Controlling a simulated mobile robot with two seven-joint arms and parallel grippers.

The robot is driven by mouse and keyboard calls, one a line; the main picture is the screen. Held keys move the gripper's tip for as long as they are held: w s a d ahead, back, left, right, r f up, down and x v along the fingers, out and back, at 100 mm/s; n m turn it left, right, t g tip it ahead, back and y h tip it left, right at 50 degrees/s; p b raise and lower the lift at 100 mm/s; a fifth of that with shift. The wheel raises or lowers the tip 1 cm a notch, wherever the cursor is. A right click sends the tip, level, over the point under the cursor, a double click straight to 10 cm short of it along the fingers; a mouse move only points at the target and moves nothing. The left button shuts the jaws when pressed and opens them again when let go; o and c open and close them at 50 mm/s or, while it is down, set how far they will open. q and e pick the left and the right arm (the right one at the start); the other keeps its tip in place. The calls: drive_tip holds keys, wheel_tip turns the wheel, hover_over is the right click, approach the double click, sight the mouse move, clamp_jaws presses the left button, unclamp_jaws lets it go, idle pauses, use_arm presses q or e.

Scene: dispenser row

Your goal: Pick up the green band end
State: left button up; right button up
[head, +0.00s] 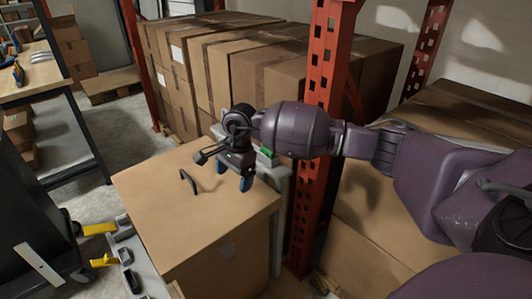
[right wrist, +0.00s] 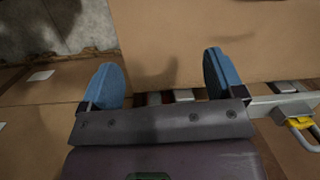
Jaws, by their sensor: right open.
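My right gripper (head: 234,183) is open and empty in the head view, above the far right part of a large cardboard box. In the right wrist view its two blue fingers (right wrist: 166,78) stand wide apart with nothing between them. A small green patch (head: 266,151) shows just right of the gripper in the head view; I cannot tell if it is the green band end or part of my gripper. No green band end is clear between the fingers. My left gripper is not in view.
A red perforated post (head: 322,90) stands close behind my right arm. Stacked boxes (head: 215,70) fill the back. Yellow-tipped parts (head: 100,229) lie at the left. A grey rail (right wrist: 285,101) runs below the fingers.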

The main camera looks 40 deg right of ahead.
drive_tip(key=w+d+r+n+h, duration=0.1)
drive_tip(key=w+d+r+h, duration=0.45)
drive_tip(key=d+r, duration=0.55)
drive_tip(key=shift+t+h, duration=0.4)
drive_tip(key=shift+h, duration=0.05)
drive_tip(key=b+x, duration=0.1)
drive_tip(key=x, duration=0.6)
drive_tip(key=shift+s+d+f+b, duration=0.2)
drive_tip(key=shift+d+f+b, duration=0.05)
drive_tip(key=shift+d+b, duration=0.1)
drive_tip(key=x, duration=0.3)
drive_tip(key=shift+d+f+b, duration=0.2)
drive_tip(key=shift+d+b, duration=0.05)
drive_tip(key=shift+b, duration=0.1)
drive_tip(key=shift+d+f, duration=0.15)
drive_tip(key=shift+f, duration=0.2)
drive_tip(key=shift+r, duration=0.1)
drive_tip(key=shift+c, duration=1.3)
drive_tip(key=c, duration=0.7)
